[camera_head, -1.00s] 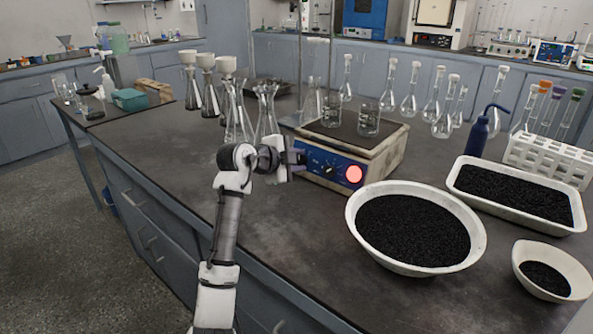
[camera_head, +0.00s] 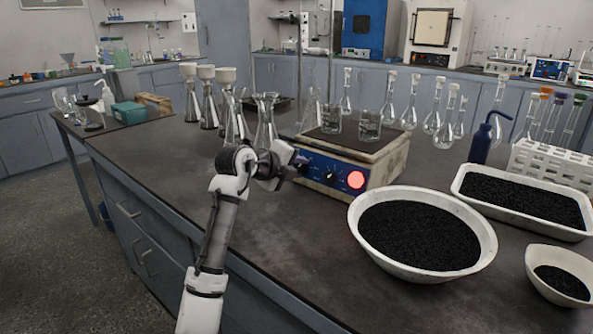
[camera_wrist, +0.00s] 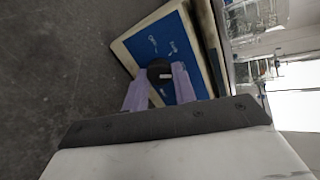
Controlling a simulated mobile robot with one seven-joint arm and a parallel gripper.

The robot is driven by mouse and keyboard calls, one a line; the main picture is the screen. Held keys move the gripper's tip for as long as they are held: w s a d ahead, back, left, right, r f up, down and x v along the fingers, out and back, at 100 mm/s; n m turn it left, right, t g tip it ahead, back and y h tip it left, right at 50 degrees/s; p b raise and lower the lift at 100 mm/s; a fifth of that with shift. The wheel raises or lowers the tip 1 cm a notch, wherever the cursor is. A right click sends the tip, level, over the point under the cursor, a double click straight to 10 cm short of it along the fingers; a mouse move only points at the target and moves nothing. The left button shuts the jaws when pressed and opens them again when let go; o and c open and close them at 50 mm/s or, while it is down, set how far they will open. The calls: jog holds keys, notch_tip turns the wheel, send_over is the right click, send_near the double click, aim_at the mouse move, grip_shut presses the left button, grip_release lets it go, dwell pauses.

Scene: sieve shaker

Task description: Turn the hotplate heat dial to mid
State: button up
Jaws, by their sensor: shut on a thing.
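The hotplate (camera_head: 366,172) stands on the bench with a blue front panel (camera_head: 312,160). The panel also shows in the wrist view (camera_wrist: 150,42). A black knob (camera_head: 329,175) and a lit red round light (camera_head: 355,180) are at the panel's middle and right. My gripper (camera_head: 297,164) is at the panel's left end and hides what lies behind it. In the wrist view, my gripper's two purple fingers are closed on either side of a black dial (camera_wrist: 160,70) with a white mark. The markings around this dial are too small to read.
Two glass beakers (camera_head: 368,124) stand on the hotplate. Conical flasks (camera_head: 265,125) are close behind my gripper. A round pan of black grains (camera_head: 485,249) stands to the right. The bench front left of it is clear.

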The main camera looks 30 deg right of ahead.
dwell(0.5)
jog(key=o, duration=1)
jog(key=shift+a, duration=0.1)
jog(key=v, duration=1.3)
jog(key=shift+a, duration=0.35)
jog(key=shift+s+r, duration=0.1)
jog(key=shift+r, duration=0.1)
